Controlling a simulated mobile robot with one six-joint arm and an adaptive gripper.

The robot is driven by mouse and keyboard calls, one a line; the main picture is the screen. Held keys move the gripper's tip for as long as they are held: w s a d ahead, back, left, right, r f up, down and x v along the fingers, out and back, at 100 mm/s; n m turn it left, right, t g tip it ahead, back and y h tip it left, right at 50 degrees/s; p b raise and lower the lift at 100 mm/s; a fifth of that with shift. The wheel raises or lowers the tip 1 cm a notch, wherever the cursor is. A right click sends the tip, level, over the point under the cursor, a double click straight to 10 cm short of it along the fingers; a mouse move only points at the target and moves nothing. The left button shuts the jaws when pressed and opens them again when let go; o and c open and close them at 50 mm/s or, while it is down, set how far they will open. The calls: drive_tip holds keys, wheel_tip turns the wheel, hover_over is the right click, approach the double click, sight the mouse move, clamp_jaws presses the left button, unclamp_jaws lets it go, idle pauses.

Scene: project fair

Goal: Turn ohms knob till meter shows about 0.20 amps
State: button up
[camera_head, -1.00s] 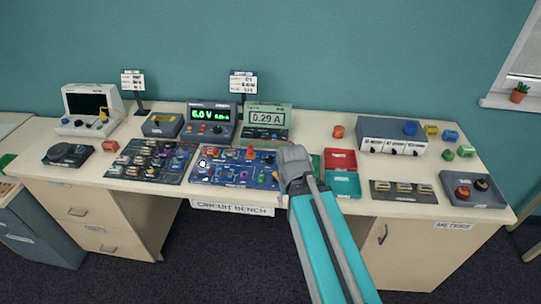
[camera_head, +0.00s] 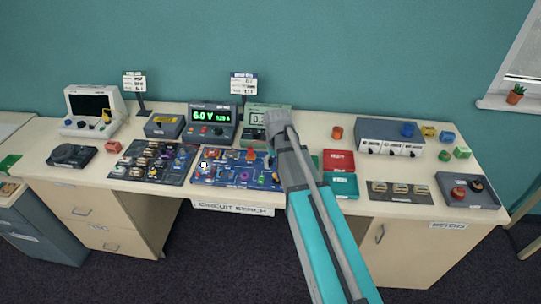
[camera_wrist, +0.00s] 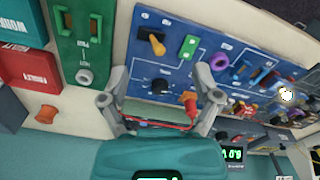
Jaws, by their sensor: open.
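The blue circuit board (camera_head: 232,170) lies on the bench and fills the upper middle of the wrist view (camera_wrist: 218,42). A red-orange part (camera_wrist: 188,100) is close to the right finger. The power supply (camera_head: 212,124) shows 6.0 V and a small current figure that looks like 0.23 A.
Red (camera_head: 339,160) and teal (camera_head: 341,185) trays stand right of my arm. A green board (camera_wrist: 83,35) is beside the blue one. A dark component board (camera_head: 155,163) lies to the left. An orange piece (camera_wrist: 46,114) stands on bare bench.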

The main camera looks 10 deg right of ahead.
drive_tip(key=w+r+p, duration=0.2)
drive_tip(key=w+r, duration=0.1)
drive_tip(key=w, duration=1)
drive_tip(key=shift+w+p, duration=0.3)
drive_tip(key=shift+w, duration=0.1)
drive_tip(key=shift+f, duration=0.15)
wheel_tip(320, 180, down, 13)
drive_tip(key=b, duration=1.4)
drive_tip(key=shift+f, duration=0.2)
drive_tip(key=c, duration=1.1)
drive_tip(key=shift+d, duration=0.3)
clamp_jaws()
drive_tip(key=shift+a, duration=0.2)
